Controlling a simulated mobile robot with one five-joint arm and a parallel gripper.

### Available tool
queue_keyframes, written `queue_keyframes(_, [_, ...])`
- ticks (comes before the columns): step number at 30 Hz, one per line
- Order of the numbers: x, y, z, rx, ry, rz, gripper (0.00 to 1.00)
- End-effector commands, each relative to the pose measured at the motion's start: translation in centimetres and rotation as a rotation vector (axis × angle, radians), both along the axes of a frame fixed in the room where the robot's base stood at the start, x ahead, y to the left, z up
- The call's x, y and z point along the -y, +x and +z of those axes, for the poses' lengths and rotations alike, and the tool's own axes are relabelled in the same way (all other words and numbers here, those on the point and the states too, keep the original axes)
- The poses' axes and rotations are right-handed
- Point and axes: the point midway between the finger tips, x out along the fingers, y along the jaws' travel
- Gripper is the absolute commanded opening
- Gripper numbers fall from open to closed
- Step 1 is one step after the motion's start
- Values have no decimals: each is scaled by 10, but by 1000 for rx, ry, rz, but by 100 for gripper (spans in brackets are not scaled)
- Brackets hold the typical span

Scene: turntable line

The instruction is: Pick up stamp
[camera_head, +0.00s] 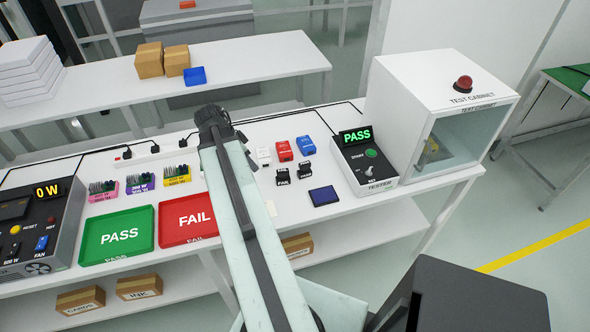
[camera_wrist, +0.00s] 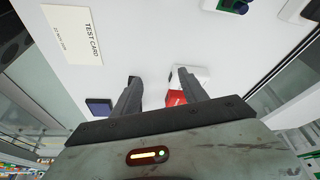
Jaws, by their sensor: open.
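Two small black stamps stand on the white bench in the head view: one labelled FAIL (camera_head: 283,177) and one to its right (camera_head: 305,170) whose label is too small to read surely. A dark blue pad (camera_head: 323,196) lies in front of them. My gripper (camera_wrist: 158,76) is open and empty in the wrist view, its two dark fingers spread over the white bench. In the head view my arm's end is left of the stamps, apart from them; the fingers are not clear there.
Red (camera_head: 284,151), blue (camera_head: 306,145) and white (camera_head: 263,157) blocks stand behind the stamps. The tester (camera_head: 365,165) and test cabinet (camera_head: 440,105) bound the right. Green PASS (camera_head: 118,235) and red FAIL (camera_head: 188,219) trays lie left. A test card (camera_wrist: 75,35) shows in the wrist view.

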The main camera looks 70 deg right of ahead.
Motion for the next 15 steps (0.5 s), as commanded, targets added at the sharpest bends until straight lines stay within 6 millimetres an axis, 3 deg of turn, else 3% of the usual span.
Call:
queue_keyframes(1, [26, -38, 2, -4, -2, -77, 51])
queue_keyframes(3, [49, -77, 2, -4, -2, -154, 51])
queue_keyframes(6, [67, -117, 3, -4, 0, -228, 51])
queue_keyframes(10, [77, -143, 3, -4, 0, -275, 51])
queue_keyframes(15, [79, -147, -2, -4, 1, -280, 51])
